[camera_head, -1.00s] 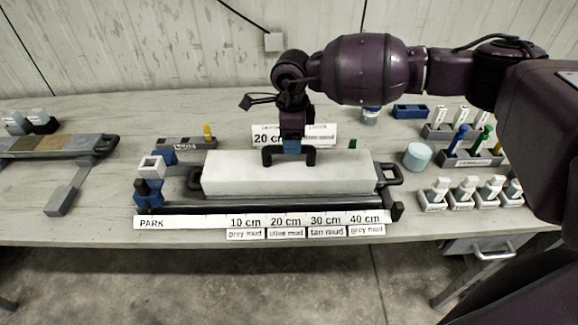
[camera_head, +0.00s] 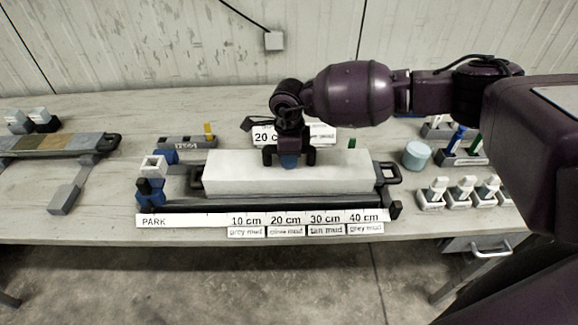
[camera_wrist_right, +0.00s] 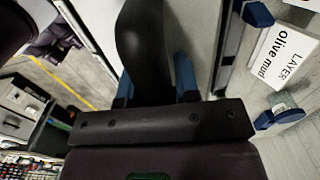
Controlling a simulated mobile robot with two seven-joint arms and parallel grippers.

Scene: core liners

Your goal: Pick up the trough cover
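The trough cover (camera_head: 340,172) is a long white block lying over the dark trough in the middle of the table. A black bracket handle (camera_head: 268,157) stands on its top. In the right wrist view the dark handle bar (camera_wrist_right: 142,45) runs between the two blue fingers of the right gripper (camera_wrist_right: 155,82). The fingers stand apart, close on both sides of the bar; whether they press on it cannot be made out. My left gripper is not in view.
A scale strip (camera_head: 185,220) marked PARK and 10 to 40 cm runs along the front. Blue and white blocks (camera_head: 153,168) stand at the trough's left end. A pale blue cylinder (camera_head: 416,155) and racks of small bottles (camera_head: 462,192) are to the right. Another tray (camera_head: 60,144) is at left.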

